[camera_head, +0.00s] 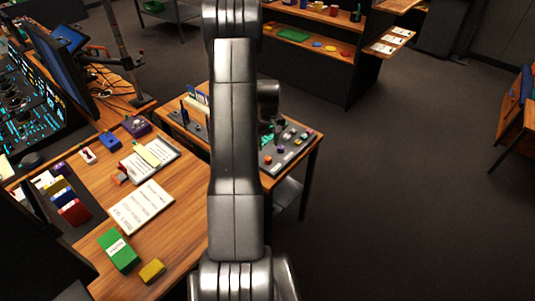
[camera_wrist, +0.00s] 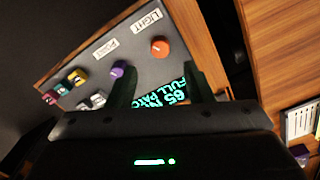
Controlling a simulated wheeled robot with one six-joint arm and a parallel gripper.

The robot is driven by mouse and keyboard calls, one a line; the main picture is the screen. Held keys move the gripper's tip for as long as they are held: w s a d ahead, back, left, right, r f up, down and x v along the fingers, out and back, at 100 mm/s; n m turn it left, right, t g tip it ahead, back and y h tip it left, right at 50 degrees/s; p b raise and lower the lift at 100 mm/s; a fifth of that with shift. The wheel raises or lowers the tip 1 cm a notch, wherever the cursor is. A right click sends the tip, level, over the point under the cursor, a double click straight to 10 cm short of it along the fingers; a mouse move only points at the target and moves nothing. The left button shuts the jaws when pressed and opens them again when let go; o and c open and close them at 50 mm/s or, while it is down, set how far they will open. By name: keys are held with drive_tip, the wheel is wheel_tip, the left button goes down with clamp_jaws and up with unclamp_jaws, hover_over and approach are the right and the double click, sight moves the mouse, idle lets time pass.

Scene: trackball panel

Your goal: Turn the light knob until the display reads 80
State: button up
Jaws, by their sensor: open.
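The light knob (camera_wrist: 160,47) is a round orange knob beside the LIGHT label (camera_wrist: 140,22) on a grey panel (camera_wrist: 95,62). In the head view it shows as a small orange-red dot (camera_head: 268,160) at the panel's near end. The display (camera_wrist: 165,95) has green text, upside down in the wrist view. It seems to read 65, with words partly hidden by my gripper. My gripper (camera_wrist: 159,72) is open, its dark fingers apart over the panel. The knob shows beyond the fingertips, roughly in line with the gap, not gripped.
A purple knob (camera_wrist: 118,70) by the POINT label is close to one finger. Several coloured buttons (camera_wrist: 75,76) line the panel's other end. In the head view, a desk (camera_head: 190,225) with papers and boxes is at left. Open floor (camera_head: 400,200) is at right.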

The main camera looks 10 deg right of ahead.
sight(268, 158)
drive_tip(key=shift+f+p, duration=0.65)
drive_tip(key=shift+f, duration=2.95)
drive_tip(key=c, duration=1)
drive_tip(key=shift+b, duration=0.35)
